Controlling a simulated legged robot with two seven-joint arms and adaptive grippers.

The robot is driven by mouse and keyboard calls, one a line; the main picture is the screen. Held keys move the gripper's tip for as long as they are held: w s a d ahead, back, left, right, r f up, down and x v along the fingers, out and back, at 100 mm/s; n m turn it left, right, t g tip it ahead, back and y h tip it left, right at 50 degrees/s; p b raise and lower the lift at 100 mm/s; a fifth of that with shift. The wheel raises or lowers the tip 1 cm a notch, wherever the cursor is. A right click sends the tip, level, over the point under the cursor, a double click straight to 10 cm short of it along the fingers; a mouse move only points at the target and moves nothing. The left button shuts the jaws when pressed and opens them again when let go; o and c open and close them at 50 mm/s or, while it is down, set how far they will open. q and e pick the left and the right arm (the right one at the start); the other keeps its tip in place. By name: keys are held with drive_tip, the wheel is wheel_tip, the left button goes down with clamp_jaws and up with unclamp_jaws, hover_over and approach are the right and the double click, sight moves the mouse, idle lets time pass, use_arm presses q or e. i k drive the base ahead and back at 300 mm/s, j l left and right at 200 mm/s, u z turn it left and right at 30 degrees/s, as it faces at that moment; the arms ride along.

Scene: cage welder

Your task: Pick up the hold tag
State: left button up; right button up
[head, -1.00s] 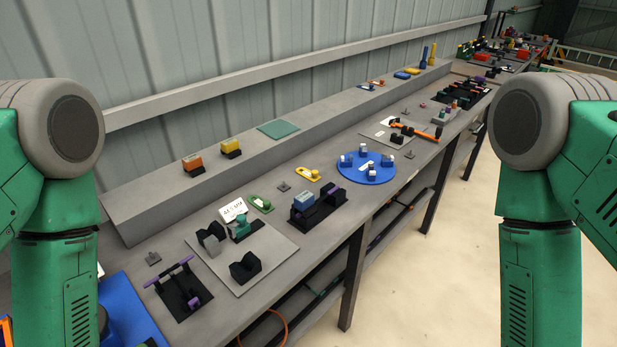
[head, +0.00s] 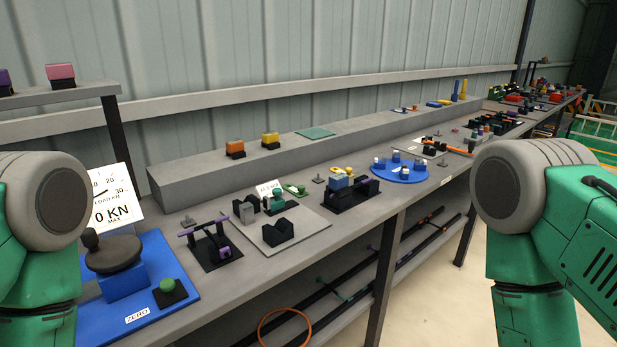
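No tag can be read as the hold tag from here. Two small tag-like pieces lie on the long grey bench (head: 285,266): a green one (head: 294,189) and a yellow one (head: 342,171), partly hidden behind a blue block (head: 338,181) in a black fixture. Green and grey arm links of mine show at the left and right edges. Both my grippers are out of the picture, so I cannot see whether they are open or shut.
A blue load gauge base (head: 146,262) stands at the near left, with a dial sign (head: 117,197) behind it. Black fixtures and a blue disc (head: 412,176) line the bench. A raised grey ledge (head: 215,175) runs behind. An orange ring (head: 285,322) lies below. Open floor is at right.

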sight(348, 171)
drive_tip(key=i+l+u, duration=0.15)
drive_tip(key=l+u, duration=0.3)
drive_tip(key=i+l+u, duration=0.1)
drive_tip(key=l+u, duration=0.8)
drive_tip(key=i+j, duration=0.05)
drive_tip(key=j, duration=0.05)
